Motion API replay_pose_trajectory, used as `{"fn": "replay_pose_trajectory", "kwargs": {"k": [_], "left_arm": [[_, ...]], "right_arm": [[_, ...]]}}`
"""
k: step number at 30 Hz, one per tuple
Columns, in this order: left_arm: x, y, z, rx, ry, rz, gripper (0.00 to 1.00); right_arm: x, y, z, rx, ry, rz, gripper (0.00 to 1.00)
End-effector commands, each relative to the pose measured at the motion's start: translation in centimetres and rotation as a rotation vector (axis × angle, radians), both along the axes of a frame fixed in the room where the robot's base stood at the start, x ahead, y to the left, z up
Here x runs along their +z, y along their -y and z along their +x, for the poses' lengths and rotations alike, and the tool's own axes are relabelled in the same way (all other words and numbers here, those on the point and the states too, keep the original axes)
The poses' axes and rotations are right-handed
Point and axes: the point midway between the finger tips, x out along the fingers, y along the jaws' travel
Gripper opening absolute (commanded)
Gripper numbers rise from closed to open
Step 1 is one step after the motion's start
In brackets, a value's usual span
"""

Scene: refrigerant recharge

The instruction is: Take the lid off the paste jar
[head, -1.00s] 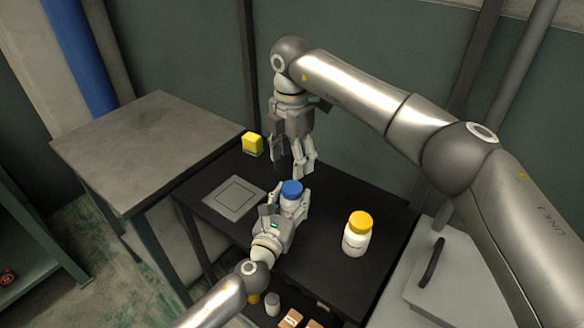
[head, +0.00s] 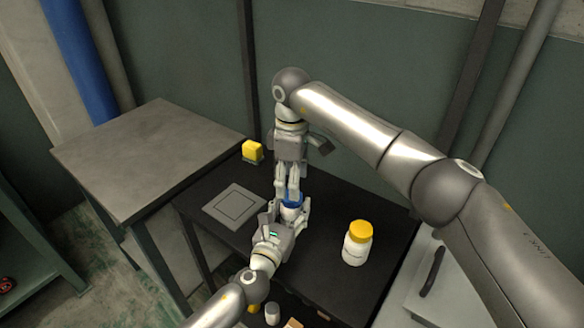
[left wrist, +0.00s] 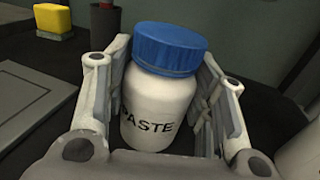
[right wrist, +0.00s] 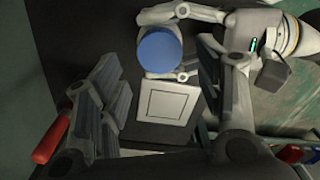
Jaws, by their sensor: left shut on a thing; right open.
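The white paste jar (left wrist: 160,110), labelled PASTE, stands upright with its blue lid (left wrist: 170,48) on. My left gripper (head: 288,214) is shut around the jar's body, one finger on each side, below the lid. In the head view the blue lid (head: 293,198) is partly hidden by my right gripper (head: 287,188), which points down from above. The right gripper is open. In the right wrist view the lid (right wrist: 160,52) shows from above, beyond the gap between the open fingers, and nothing is between them.
A white jar with a yellow lid (head: 357,243) stands on the black table (head: 325,265) to the right. A grey square plate (head: 234,205) lies to the left, with a yellow block (head: 252,151) behind it. A grey table (head: 140,150) adjoins at left.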

Motion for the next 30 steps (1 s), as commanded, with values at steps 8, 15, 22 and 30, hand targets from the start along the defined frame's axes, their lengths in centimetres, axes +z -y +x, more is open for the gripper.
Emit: {"fn": "replay_pose_trajectory", "kwargs": {"k": [8, 15, 22, 30], "left_arm": [[-0.1, 0.0, 0.0, 0.0, -0.002, 0.001, 0.0], [-0.1, 0.0, 0.0, 0.0, -0.002, 0.001, 0.0], [-0.1, 0.0, 0.0, 0.0, -0.002, 0.001, 0.0], [-0.1, 0.0, 0.0, 0.0, -0.002, 0.001, 0.0]], "right_arm": [[-3.6, 0.1, 0.0, -0.001, -0.001, -0.002, 0.61], [-4.2, 0.1, 0.0, 0.001, 0.001, -0.001, 0.61], [-4.2, 0.0, 0.0, 0.001, 0.001, -0.001, 0.5], [-4.2, 0.0, 0.0, 0.001, 0.001, -0.001, 0.15]]}}
